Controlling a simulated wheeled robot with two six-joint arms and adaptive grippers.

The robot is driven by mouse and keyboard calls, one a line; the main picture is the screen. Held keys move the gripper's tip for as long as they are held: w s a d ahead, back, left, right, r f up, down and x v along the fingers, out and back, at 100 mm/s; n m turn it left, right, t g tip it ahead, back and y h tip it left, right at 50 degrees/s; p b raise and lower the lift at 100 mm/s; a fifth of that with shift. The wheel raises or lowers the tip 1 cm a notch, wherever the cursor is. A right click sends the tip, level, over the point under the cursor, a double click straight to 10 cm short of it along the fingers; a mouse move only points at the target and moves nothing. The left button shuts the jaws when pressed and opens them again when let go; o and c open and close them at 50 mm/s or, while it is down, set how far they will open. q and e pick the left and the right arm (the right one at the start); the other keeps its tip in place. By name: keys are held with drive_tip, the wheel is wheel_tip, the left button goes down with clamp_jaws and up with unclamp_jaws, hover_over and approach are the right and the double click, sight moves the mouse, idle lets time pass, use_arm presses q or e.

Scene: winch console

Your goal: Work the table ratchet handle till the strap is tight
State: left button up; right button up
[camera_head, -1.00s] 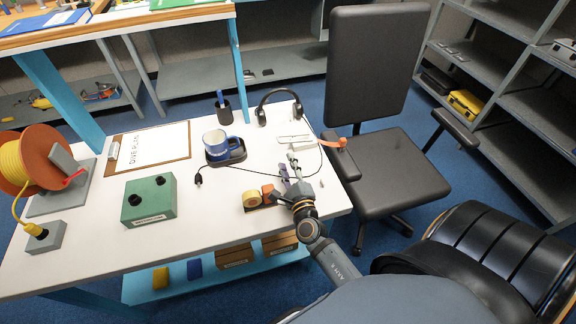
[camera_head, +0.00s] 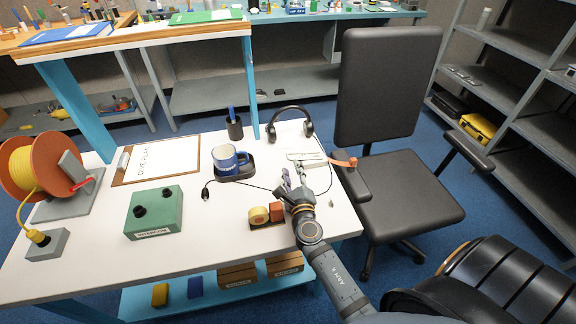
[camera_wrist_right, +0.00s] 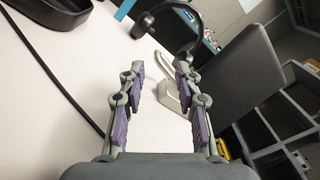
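The ratchet is a pale metal piece (camera_head: 303,156) at the right end of the white table. An orange strap (camera_head: 343,162) shows beside it at the table's right edge. My right gripper (camera_head: 291,176) is just on the near side of the ratchet, low over the table. In the right wrist view the purple-padded fingers (camera_wrist_right: 163,100) are wide apart, with nothing clamped between them. A pale curved metal part, seemingly the ratchet handle (camera_wrist_right: 168,73), shows beyond the gap, nearer the right finger. I cannot tell how tight the strap is. My left gripper is out of view.
Headphones (camera_head: 291,124) stand behind the ratchet. A black chair (camera_head: 395,185) stands close to the table's right edge. A green intercom box (camera_head: 153,212) is further left.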

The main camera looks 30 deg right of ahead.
sight(288, 155)
drive_tip(key=shift+p+x, duration=0.7)
drive_tip(key=shift+x, duration=0.2)
drive_tip(key=x, duration=0.4)
drive_tip(key=shift+w+d+f, duration=0.15)
drive_tip(key=shift+w+f, duration=0.15)
drive_tip(key=shift+f, duration=0.05)
drive_tip(key=shift+w+d+r, duration=0.1)
drive_tip(key=shift+w, duration=0.4)
drive_tip(key=shift+c, duration=0.2)
clamp_jaws()
